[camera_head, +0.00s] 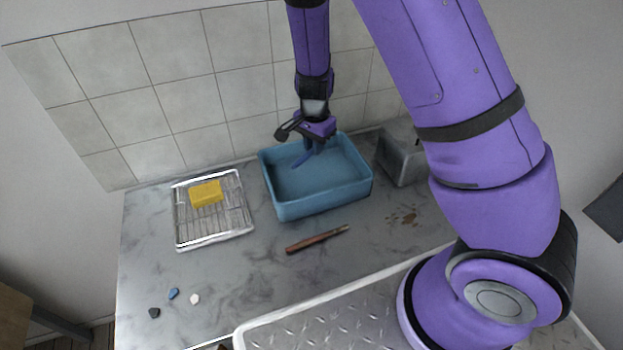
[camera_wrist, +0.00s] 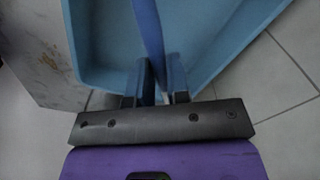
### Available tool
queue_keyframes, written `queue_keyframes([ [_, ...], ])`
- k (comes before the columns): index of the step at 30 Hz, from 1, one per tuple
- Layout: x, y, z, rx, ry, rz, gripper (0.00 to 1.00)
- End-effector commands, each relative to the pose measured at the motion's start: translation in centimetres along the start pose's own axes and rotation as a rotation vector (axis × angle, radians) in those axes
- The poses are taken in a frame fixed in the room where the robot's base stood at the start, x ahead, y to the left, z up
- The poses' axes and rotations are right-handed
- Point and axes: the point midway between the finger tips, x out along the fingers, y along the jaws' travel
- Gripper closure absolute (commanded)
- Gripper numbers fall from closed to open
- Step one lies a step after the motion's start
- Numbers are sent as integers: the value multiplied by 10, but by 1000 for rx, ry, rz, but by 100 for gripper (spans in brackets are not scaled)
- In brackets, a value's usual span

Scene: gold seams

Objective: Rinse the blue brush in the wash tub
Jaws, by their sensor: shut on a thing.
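The blue wash tub (camera_head: 318,202) stands on the counter against the tiled wall, and its inside shows in the wrist view (camera_wrist: 105,45). My gripper (camera_head: 314,143) is over the tub and points down into it. It is shut on the blue brush (camera_head: 302,157). In the wrist view the brush (camera_wrist: 150,40) runs up from between the two fingers (camera_wrist: 154,95) into the tub. The far end of the brush is out of frame there, and I cannot tell whether it touches water or the tub floor.
A wire rack (camera_head: 212,226) with a yellow sponge (camera_head: 206,193) lies left of the tub. A brown-handled tool (camera_head: 317,239) lies in front. A grey box (camera_head: 401,155) stands to the right, near brown stains (camera_head: 403,218). Small pebbles (camera_head: 173,294) lie front left.

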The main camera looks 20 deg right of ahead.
Motion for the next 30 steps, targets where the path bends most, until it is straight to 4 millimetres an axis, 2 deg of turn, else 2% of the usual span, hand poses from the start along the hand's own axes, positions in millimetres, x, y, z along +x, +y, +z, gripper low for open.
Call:
queue_keyframes([
  [13,-35,0,0,0,0,-2,100],
  [30,-39,0,0,0,0,0,100],
])
